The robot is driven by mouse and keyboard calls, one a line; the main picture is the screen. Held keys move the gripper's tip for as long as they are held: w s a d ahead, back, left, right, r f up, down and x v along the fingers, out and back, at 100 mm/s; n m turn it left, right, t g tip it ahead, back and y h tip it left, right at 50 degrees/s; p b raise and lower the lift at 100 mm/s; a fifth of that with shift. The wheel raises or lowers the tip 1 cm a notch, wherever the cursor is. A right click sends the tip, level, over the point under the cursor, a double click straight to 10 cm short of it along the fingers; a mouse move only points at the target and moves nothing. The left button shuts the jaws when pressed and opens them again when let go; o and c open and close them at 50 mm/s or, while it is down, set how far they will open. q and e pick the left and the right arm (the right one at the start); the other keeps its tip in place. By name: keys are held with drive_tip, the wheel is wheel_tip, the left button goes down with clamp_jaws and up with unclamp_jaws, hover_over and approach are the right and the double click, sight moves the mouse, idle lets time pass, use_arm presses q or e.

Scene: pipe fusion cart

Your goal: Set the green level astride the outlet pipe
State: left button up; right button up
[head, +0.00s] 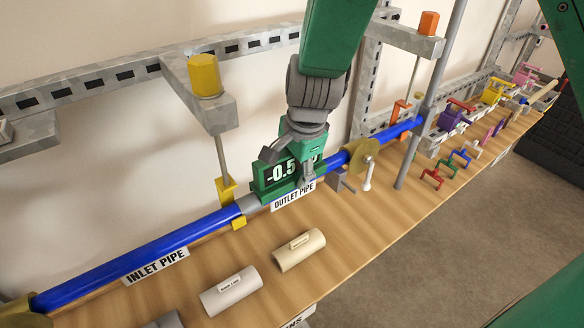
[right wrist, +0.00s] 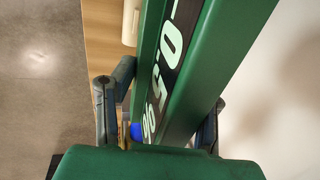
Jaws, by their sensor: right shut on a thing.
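The green level (head: 266,182) has a dark display reading about -0.5, partly covered by my gripper. My right gripper (head: 304,160) comes down from above and is shut on it. In the right wrist view the level (right wrist: 180,65) runs between the two fingers of the gripper (right wrist: 160,112). The outlet pipe (head: 400,131) is blue and runs up to the right. The level lies along the pipe's line and hides part of it, above the OUTLET PIPE label (head: 293,195). I cannot tell whether it touches the pipe. My left gripper is not in view.
The blue inlet pipe (head: 140,257) runs to the lower left. A yellow clamp (head: 226,190) stands left of the level and a brass fitting with a handle (head: 362,155) right of it. Grey (head: 230,292) and beige (head: 299,250) pipe pieces lie in front. Several coloured clamps fill the far right.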

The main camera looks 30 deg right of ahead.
drive_tip(key=shift+d, duration=0.25)
drive_tip(key=o, duration=1.2)
drive_tip(key=shift+d, duration=0.2)
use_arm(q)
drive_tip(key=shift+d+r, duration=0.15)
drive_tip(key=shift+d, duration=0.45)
use_arm(e)
drive_tip(key=shift+o, duration=0.8)
drive_tip(key=shift+d+f, duration=0.1)
drive_tip(key=shift+d, duration=0.1)
drive_tip(key=shift+a+r, duration=0.25)
drive_tip(key=shift+r, duration=0.05)
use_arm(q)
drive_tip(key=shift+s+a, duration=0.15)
use_arm(e)
drive_tip(key=d+v, duration=0.1)
drive_tip(key=v, duration=1)
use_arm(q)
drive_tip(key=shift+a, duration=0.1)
use_arm(e)
drive_tip(key=shift+a+r, duration=0.1)
